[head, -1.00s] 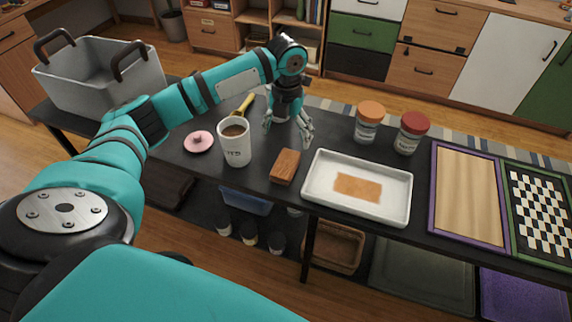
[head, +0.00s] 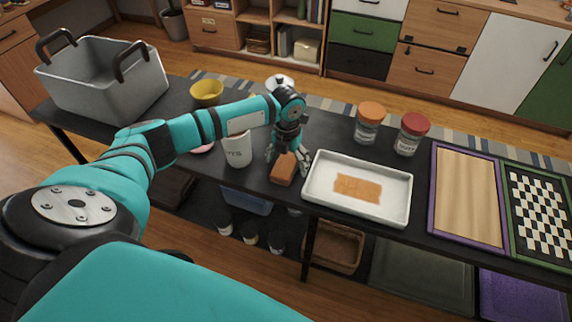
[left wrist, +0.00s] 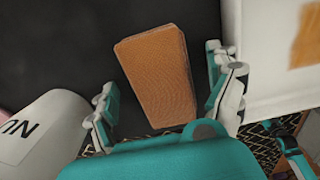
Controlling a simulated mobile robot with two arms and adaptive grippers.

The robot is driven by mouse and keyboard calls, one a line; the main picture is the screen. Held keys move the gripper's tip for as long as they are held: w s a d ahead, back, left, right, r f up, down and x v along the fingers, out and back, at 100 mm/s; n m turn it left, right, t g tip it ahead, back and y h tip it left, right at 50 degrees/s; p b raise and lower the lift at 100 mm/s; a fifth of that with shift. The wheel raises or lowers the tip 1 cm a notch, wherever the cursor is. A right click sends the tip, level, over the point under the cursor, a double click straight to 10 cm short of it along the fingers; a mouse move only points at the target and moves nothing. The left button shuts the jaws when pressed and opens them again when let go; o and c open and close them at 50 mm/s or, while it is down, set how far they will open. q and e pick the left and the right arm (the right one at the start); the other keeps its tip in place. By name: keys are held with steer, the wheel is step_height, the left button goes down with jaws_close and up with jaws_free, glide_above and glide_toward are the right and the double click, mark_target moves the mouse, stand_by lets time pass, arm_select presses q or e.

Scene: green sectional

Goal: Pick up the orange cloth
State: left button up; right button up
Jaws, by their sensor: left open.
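The orange cloth (head: 283,171) is a thick, folded-looking block on the dark table, between the white mug and the white tray. In the left wrist view the cloth (left wrist: 157,75) shows a woven orange-brown top. My left gripper (head: 287,160) is low over it, fingers pointing down. In the left wrist view its fingers are apart, one on each side of the cloth, with dark table showing between cloth and fingers. A flat orange patch (head: 358,187) lies in the white tray (head: 318,201). My right gripper is out of view.
The white mug (head: 238,152) stands close left of the gripper, and the tray close right. Two lidded jars (head: 368,126) (head: 410,137) stand behind the tray. A yellow bowl (head: 206,93) and grey bin (head: 110,88) are at left; framed boards (head: 467,195) at right.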

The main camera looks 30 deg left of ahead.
mark_target(287, 161)
arm_select(q)
steer(key=c, duration=1.2)
steer(key=shift+o, duration=0.2)
steer(key=shift+r, duration=0.15)
steer(key=shift+r, duration=0.55)
step_height(287, 161, up, 2)
steer(key=shift+r, duration=0.2)
steer(key=s+d, duration=0.3)
steer(key=s, duration=0.4)
steer(key=s+d+r+b, duration=0.1)
steer(key=s+d, duration=0.3)
steer(key=s, duration=0.3)
steer(key=shift+d+r, duration=0.15)
steer(key=shift+d, duration=0.15)
steer(key=shift+s, duration=0.1)
